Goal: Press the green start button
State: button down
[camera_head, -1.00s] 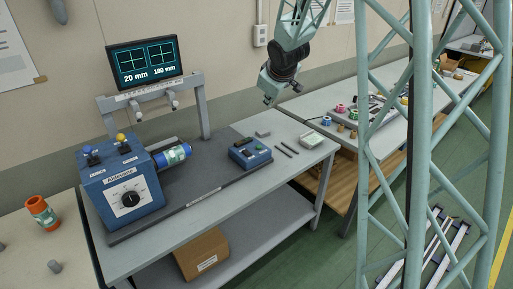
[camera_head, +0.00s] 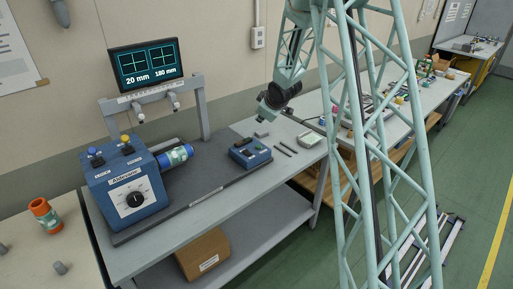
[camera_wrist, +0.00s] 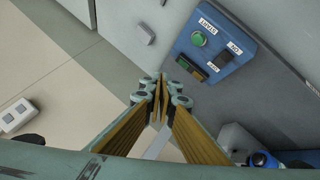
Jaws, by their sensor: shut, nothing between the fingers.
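The green start button (camera_wrist: 197,38) sits on top of a blue control box (camera_wrist: 220,45), beside a START label, in the wrist view. The same blue control box (camera_head: 250,153) stands on the grey bench in the head view; the button is too small to make out there. My gripper (camera_wrist: 161,82) is shut and empty in the wrist view, with its fingertips below and left of the button in the picture. In the head view my gripper (camera_head: 268,114) is near the box, above the bench and toward the wall. It appears apart from the box.
A small grey block (camera_wrist: 144,34) lies beside the box. A monitor (camera_head: 146,64) hangs on a frame behind. Two dark rods lie right of the box.

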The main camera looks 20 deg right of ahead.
aim_at(258, 146)
jog(key=shift+w+a+f, duration=0.1)
jog(key=shift+w+f, duration=0.15)
jog(key=shift+f, duration=0.4)
jog(key=shift+w+d+f, duration=0.1)
jog(key=shift+w+f, duration=0.2)
jog(key=shift+f, duration=0.3)
jog(key=shift+w+a+f, duration=0.1)
jog(key=shift+w+f, duration=0.15)
jog(key=shift+f, duration=0.4)
jog(key=shift+f, duration=0.2)
jog(key=shift+f+b, duration=3.3)
jog(key=shift+f, duration=0.85)
